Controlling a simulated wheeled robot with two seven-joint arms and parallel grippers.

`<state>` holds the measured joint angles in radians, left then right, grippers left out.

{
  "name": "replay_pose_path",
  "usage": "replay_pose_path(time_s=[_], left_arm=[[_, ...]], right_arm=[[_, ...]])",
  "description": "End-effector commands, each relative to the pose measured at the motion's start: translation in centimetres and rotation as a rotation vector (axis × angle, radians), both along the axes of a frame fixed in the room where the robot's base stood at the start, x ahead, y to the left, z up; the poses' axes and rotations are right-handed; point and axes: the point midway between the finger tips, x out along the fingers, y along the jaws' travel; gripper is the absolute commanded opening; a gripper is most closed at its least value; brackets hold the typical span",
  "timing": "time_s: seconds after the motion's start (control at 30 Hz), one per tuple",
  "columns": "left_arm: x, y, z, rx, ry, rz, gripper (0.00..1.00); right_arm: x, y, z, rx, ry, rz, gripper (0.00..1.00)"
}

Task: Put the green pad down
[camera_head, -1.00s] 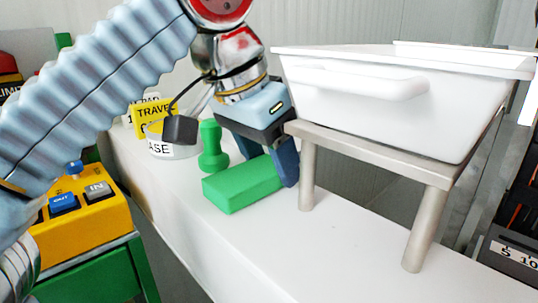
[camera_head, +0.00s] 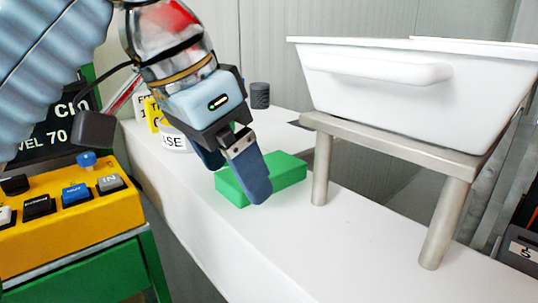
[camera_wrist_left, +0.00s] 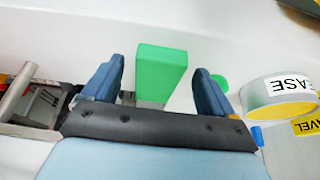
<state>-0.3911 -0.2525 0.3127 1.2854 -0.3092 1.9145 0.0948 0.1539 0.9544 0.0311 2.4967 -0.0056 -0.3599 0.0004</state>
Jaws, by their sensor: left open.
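The green pad (camera_head: 290,168) is a flat block lying on the white counter, left of the metal stand. My left gripper (camera_head: 236,178) is open above the pad's near side in the head view, and one finger covers part of the pad. In the left wrist view the pad (camera_wrist_left: 161,72) shows between the two spread fingers of the left gripper (camera_wrist_left: 160,70), with a gap on each side. The gripper holds nothing. My right gripper is not in view.
A white tub (camera_head: 400,85) sits on a metal stand (camera_head: 400,145) to the right. A yellow button box (camera_head: 70,210) is at the left. The counter's front part (camera_head: 330,245) is clear.

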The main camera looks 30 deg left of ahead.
Motion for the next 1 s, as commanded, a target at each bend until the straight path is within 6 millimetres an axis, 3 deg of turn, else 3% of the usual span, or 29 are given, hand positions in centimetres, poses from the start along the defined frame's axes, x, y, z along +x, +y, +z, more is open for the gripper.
replay_pose_path(time_s=[0.1, 0.3, 1.0], left_arm=[[-2.2, 0.9, -0.1, -0.002, -0.003, 0.001, 0.86], [-3.9, 1.7, 0.0, -0.001, -0.001, 0.001, 0.86], [-4.2, 2.3, 0.1, -0.010, -0.005, 0.046, 0.86]], right_arm=[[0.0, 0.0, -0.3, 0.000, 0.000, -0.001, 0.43], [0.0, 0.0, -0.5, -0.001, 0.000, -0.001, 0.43], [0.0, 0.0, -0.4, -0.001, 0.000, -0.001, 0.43]])
